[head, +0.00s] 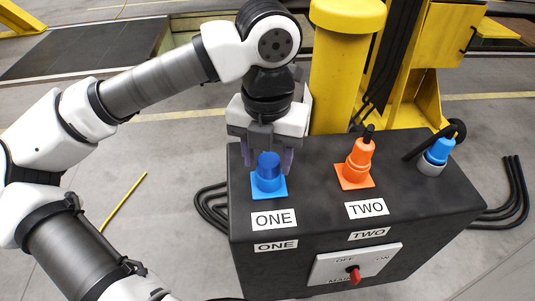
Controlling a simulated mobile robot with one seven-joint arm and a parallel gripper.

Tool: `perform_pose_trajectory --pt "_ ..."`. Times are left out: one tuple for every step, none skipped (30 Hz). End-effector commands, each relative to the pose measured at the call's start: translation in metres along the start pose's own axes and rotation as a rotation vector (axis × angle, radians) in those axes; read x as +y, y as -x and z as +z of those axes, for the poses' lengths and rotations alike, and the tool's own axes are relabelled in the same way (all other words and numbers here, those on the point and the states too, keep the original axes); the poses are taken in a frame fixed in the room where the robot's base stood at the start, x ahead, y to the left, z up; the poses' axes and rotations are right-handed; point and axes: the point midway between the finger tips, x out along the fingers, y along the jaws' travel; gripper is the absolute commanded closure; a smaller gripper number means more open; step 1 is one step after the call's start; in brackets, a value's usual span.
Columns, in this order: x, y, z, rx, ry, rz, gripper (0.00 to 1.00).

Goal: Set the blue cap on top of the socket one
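Socket one is a light blue square-based socket (268,185) on the black box top, behind the label ONE. The blue cap, a darker blue cylinder (268,163), sits upright over the socket, seemingly touching it. My gripper (269,160) points down from above, with one purple finger on each side of the cap. The fingers look spread, with a small gap to the cap on both sides. The cap's top is partly hidden under the gripper body.
The black box (400,205) carries an orange socket with an orange plug (358,160) at label TWO. A blue plug (440,150) with a black cable stands in a grey holder at the right. A yellow post (340,80) rises close behind. A red switch (353,274) is on the front.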

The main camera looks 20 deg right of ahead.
Motion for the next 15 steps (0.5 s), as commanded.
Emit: perform_pose_trajectory --pt "0.0 0.0 0.0 0.0 0.0 0.0 0.46" --pt "0.0 0.0 0.0 0.0 0.0 0.0 0.46" --pt "0.0 0.0 0.0 0.0 0.0 0.0 0.46" --pt "0.0 0.0 0.0 0.0 0.0 0.0 0.46" --pt "0.0 0.0 0.0 0.0 0.0 0.0 0.46" --pt "0.0 0.0 0.0 0.0 0.0 0.0 0.46" --pt "0.0 0.0 0.0 0.0 0.0 0.0 0.46" --pt "0.0 0.0 0.0 0.0 0.0 0.0 0.46" --pt "0.0 0.001 0.0 0.0 0.0 0.0 0.46" --pt "0.0 0.001 0.0 0.0 0.0 0.0 0.46" --pt "0.0 0.003 0.0 0.0 0.0 0.0 0.46" --pt "0.0 0.005 0.0 0.0 -0.001 0.0 0.46" --pt "0.0 0.007 0.0 0.0 -0.001 0.0 0.46" --pt "0.0 0.009 0.0 0.0 -0.001 0.0 0.46" --pt "0.0 0.013 0.0 0.001 -0.001 0.0 0.46"
